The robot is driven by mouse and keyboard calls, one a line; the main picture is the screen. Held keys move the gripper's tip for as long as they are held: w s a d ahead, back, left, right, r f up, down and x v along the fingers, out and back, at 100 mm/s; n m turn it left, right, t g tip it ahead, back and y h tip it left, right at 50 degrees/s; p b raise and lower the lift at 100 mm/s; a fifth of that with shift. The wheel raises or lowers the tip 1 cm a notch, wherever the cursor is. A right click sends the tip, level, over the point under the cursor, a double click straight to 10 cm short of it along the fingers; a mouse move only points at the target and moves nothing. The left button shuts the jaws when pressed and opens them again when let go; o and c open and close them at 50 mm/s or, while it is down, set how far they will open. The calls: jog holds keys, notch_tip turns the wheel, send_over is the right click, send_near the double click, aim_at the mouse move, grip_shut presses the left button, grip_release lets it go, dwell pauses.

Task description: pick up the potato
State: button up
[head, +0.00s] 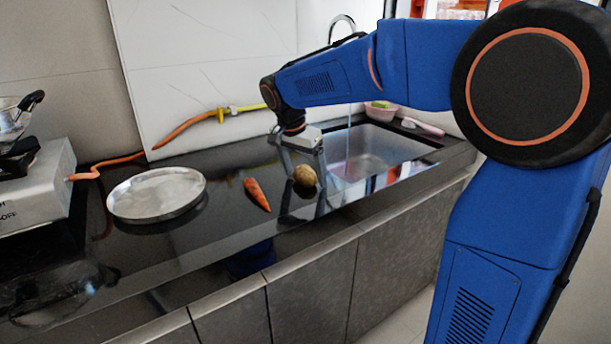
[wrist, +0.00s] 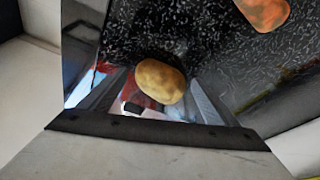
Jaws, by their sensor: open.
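The brown oval potato (head: 305,176) lies on the black counter, left of the sink. In the wrist view the potato (wrist: 160,81) shows near the middle, in front of the gap between my two fingers. My gripper (head: 303,162) is open and points down above and around the potato's place. Its fingers (wrist: 157,88) show on either side of the potato in the wrist view. I cannot tell whether either finger touches it. The potato's lower side is hidden.
An orange carrot (head: 257,194) lies left of the potato. A round metal tray (head: 157,194) sits further left, near a stove (head: 38,190). The sink (head: 365,160) is to the right, with a pink basket (head: 380,112) behind it. An orange hose runs along the wall.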

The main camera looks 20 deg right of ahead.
jog(key=c, duration=1.2)
